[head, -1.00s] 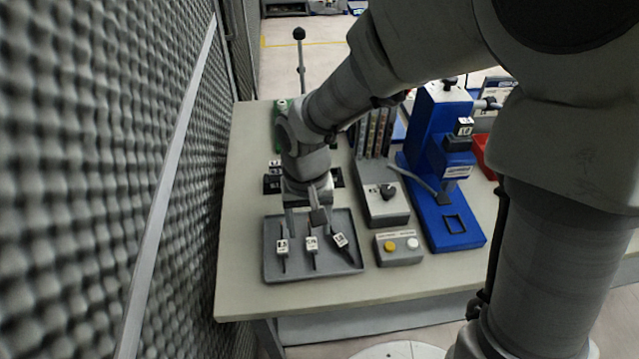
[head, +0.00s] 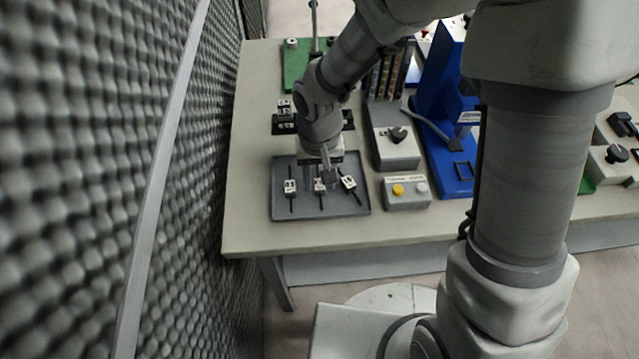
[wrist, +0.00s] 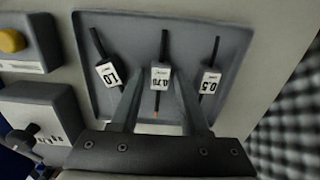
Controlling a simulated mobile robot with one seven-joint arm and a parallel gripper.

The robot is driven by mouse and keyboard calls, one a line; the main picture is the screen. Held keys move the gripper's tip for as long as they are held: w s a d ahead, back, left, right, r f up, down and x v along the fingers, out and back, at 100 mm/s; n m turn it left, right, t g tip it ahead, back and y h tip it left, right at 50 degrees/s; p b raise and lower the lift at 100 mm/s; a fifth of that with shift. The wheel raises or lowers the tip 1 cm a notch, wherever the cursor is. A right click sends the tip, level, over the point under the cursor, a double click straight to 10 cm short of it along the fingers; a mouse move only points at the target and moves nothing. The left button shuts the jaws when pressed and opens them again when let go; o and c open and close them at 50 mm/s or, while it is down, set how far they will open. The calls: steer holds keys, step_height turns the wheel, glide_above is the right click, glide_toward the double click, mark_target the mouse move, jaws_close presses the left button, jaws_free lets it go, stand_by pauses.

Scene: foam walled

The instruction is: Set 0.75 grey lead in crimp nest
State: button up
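The grey tray (head: 362,207) holds three leads, each a dark wire with a white tag. The middle lead (wrist: 162,76) has a tag that looks like 0.75 and a copper-coloured end; it also shows in the head view (head: 319,186). The 0.5 lead (wrist: 209,82) and the 1.0 lead (wrist: 108,74) lie on either side of it. My gripper (wrist: 158,82) is open above the tray, its fingers on either side of the middle lead in the wrist view. The remaining height cannot be judged. A blue press (head: 436,85) stands to the right; I cannot make out its crimp nest.
The foam wall (head: 100,180) is close on the left. The table's front strip is clear.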

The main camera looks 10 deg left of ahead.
jaws_close()
steer(key=shift+r, duration=0.15)
